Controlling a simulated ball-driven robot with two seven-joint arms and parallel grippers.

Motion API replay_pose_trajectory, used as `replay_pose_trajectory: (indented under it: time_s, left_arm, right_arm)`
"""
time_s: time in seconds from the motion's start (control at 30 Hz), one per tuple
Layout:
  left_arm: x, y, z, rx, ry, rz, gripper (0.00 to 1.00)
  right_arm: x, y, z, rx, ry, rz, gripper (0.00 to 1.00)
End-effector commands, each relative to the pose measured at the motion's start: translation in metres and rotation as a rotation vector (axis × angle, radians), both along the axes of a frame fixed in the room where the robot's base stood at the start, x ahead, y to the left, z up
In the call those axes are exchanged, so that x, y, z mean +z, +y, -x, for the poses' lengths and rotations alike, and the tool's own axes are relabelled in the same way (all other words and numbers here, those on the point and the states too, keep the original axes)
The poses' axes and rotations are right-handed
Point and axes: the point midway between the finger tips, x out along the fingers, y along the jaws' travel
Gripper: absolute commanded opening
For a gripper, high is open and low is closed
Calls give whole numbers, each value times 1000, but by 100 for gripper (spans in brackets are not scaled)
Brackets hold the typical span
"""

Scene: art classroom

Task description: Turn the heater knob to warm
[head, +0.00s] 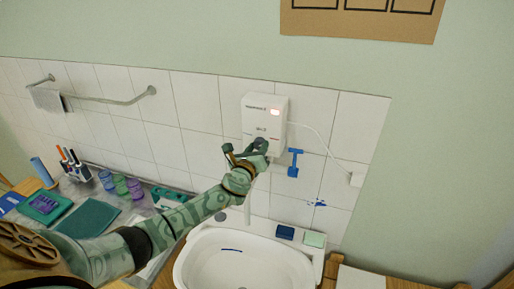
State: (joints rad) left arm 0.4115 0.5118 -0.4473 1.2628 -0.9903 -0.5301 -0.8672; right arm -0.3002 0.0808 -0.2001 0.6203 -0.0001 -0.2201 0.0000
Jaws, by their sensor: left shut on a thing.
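My left gripper (248,150) is at the heater's lower front, shut on the knob. The knob's pointer and markings are too small to read. My right gripper does not show.
A white sink (244,262) lies below the heater, with a blue sponge (285,232) and a pale green one (315,239) on its rim. A towel rail (105,100) is on the wall at left. Cups, markers and trays crowd the left counter.

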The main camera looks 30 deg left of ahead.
Motion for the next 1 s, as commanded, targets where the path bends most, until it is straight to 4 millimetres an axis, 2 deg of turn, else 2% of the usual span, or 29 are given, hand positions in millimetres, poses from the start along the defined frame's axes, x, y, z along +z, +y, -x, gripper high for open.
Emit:
replay_pose_trajectory:
  time_s: [0.53, 0.57, 0.63, 1.0]
  left_arm:
    - [-5, -1, 1, -3, 14, -25, 15]
    - [-5, -1, 1, -2, 14, -25, 40]
    - [-5, -1, 1, -3, 14, -25, 59]
    - [-2, -2, 6, -1, 10, -24, 59]
  right_arm:
    - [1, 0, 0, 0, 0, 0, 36]
    - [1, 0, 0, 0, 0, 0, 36]
    - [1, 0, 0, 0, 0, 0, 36]
    - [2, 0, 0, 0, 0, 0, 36]
